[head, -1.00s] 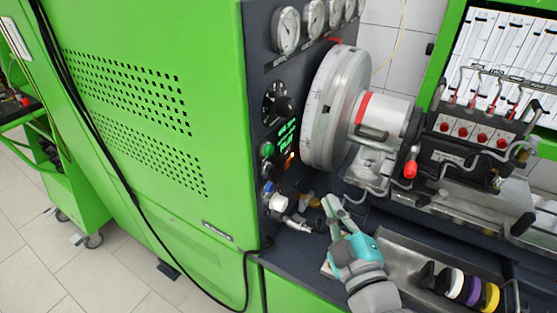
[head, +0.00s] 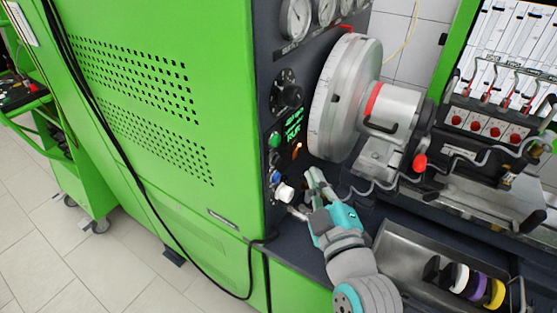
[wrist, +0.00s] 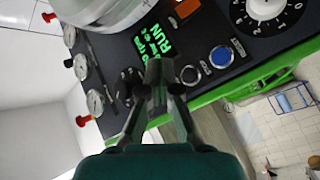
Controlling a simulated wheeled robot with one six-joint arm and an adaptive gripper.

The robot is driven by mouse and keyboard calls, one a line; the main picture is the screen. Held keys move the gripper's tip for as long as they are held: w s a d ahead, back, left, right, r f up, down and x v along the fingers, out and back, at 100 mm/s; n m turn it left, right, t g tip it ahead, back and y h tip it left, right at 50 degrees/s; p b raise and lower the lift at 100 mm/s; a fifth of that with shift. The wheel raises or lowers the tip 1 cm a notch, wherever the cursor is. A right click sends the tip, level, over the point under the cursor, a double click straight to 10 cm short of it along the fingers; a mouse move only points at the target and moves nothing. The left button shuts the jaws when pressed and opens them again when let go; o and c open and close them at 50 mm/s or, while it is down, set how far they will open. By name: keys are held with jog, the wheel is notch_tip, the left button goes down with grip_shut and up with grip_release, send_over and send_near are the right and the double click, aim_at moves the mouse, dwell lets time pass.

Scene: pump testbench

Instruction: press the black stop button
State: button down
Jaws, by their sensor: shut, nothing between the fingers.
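The black stop button (head: 275,158) is on the dark control panel, between a green button (head: 275,139) above and a blue button (head: 276,177) below. In the wrist view the black button (wrist: 190,75) shows as a dark disc with a pale ring, beside the blue button (wrist: 221,57). My gripper (head: 313,175) is to the right of the button column in the head view, apart from the panel as far as I can tell. In the wrist view my gripper (wrist: 158,72) is shut and empty, its tips just left of the black button. The green button is not visible there.
A lit green display (head: 292,125) and an orange lamp (head: 297,147) are near the buttons. A white knob (head: 285,192) sits below the blue button. The large metal flywheel (head: 342,97) stands close above my gripper. A tray (head: 395,255) lies to the right.

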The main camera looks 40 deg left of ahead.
jog(key=shift+s+a, duration=0.2)
jog(key=shift+a, duration=0.6)
jog(key=shift+s+a, duration=0.2)
jog(key=shift+a, duration=0.6)
jog(key=shift+s+a, duration=0.2)
jog(key=shift+a, duration=0.75)
jog(key=shift+s+a, duration=0.1)
jog(key=shift+a, duration=0.1)
jog(key=shift+s+a, duration=0.1)
jog(key=shift+a, duration=0.45)
dwell(0.4)
jog(key=shift+d, duration=0.1)
jog(key=shift+w+d, duration=0.2)
jog(key=shift+d, duration=0.65)
jog(key=shift+w+d, duration=0.2)
jog(key=shift+d, duration=0.6)
jog(key=shift+w+d, duration=0.2)
jog(key=shift+d, duration=0.6)
jog(key=shift+w+d, duration=0.2)
jog(key=shift+d, duration=0.6)
jog(key=shift+d, duration=0.1)
